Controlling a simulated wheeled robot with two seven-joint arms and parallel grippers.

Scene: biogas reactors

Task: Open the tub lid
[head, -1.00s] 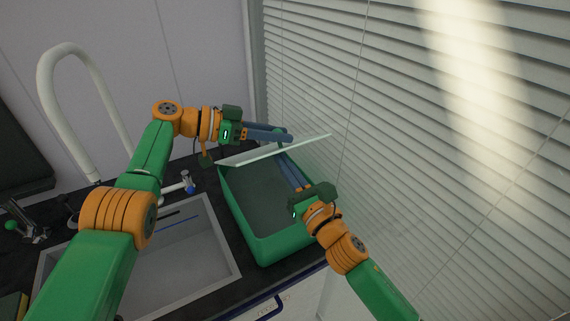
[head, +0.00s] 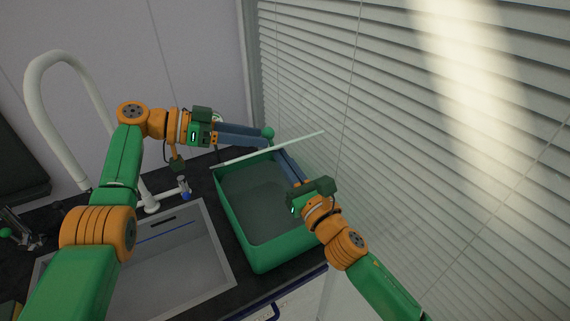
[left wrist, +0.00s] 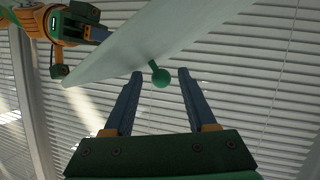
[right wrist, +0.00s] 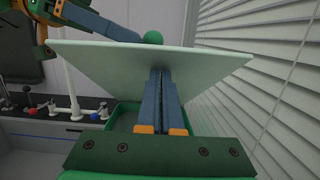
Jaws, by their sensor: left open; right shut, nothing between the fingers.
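The green tub (head: 262,255) stands on the counter beside the sink, its inside visible. Its pale lid (head: 300,141) is tipped up at the tub's far end, almost edge-on in the head view. The lid's round green knob (head: 268,133) is on its far face. My left gripper (head: 264,138) is open at the knob; in the left wrist view the knob (left wrist: 161,78) shows around the gap between the fingertips, with no finger clearly touching it. My right gripper (right wrist: 160,73) is shut and empty, its fingertips at the lid's near face (right wrist: 110,62); contact is unclear.
The sink (head: 180,250) lies left of the tub, with a tall white curved faucet (head: 62,60) and a small tap (head: 184,190) behind it. White window blinds (head: 430,150) rise close along the tub's right side.

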